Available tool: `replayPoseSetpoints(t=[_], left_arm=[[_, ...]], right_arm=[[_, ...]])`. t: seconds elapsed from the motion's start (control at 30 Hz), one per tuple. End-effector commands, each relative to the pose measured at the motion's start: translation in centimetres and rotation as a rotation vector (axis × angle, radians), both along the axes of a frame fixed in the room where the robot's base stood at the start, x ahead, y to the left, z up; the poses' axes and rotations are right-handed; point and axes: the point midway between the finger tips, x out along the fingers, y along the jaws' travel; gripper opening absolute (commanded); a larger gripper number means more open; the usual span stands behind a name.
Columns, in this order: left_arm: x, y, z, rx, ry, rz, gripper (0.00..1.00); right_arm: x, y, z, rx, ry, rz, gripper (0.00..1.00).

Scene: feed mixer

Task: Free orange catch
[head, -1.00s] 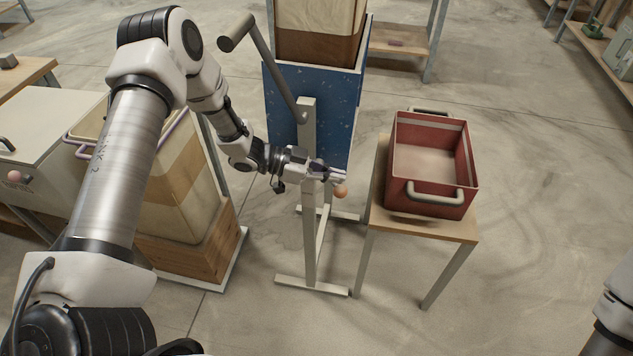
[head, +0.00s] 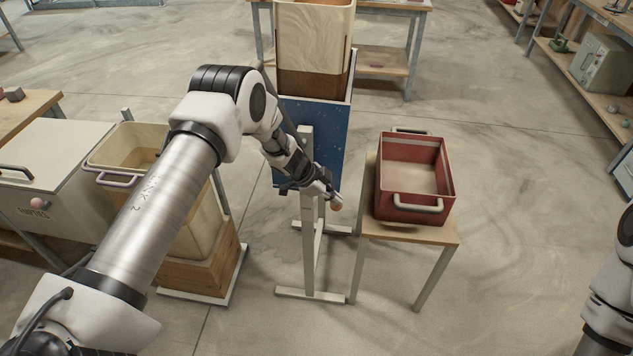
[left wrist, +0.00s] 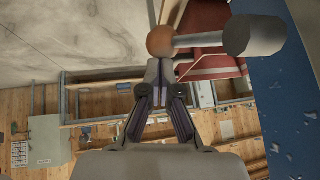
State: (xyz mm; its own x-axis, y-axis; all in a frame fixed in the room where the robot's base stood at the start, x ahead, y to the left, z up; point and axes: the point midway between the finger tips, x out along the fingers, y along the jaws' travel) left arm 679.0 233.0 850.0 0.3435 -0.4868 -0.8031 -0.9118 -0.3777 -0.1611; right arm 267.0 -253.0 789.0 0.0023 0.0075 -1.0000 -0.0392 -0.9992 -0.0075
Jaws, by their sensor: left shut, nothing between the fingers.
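The orange catch knob (head: 337,204) is a small ball at the side of the grey mixer stand (head: 307,240), below the blue hopper (head: 335,135). It also shows in the left wrist view (left wrist: 161,40), beside a short grey rod with a thick grey end (left wrist: 255,36). My left gripper (head: 329,192) is shut and empty, its tips at the knob and pointing down to the right. In the left wrist view the closed fingertips (left wrist: 160,68) lie just below the knob; I cannot tell whether they touch it. My right gripper is out of view.
A red crate (head: 382,195) stands on a small wooden table (head: 440,236) close to the right of the stand. A tall cream bin (head: 205,225) on a wooden base and a white chest (head: 55,150) are at the left. The floor in front is clear.

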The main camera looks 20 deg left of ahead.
Motion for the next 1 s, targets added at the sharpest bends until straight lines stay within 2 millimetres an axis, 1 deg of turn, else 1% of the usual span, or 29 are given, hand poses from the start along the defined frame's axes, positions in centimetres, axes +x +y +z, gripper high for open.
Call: replayPoseSetpoints(t=[0.03,0.33,0.47,0.57,0.8,0.9,1.0], left_arm=[[-0.2,-0.1,-0.2,0.0,0.004,-0.001,0.0],[-0.2,-0.1,-0.3,-0.001,0.005,-0.002,0.0],[-0.3,0.1,0.0,-0.001,0.005,-0.001,0.0],[-0.6,0.8,1.1,-0.001,0.003,0.001,0.0],[-2.1,2.9,4.8,-0.002,-0.002,0.002,0.0],[-2.6,3.4,5.7,0.0,-0.002,0.001,0.0],[-2.8,3.7,6.1,0.0,-0.002,0.001,0.0]], right_arm=[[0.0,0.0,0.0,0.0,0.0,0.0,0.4],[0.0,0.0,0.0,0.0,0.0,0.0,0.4],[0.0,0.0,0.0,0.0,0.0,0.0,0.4],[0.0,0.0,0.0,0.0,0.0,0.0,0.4],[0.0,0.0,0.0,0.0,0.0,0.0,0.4],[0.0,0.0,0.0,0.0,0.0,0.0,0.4],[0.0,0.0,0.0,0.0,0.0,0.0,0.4]])
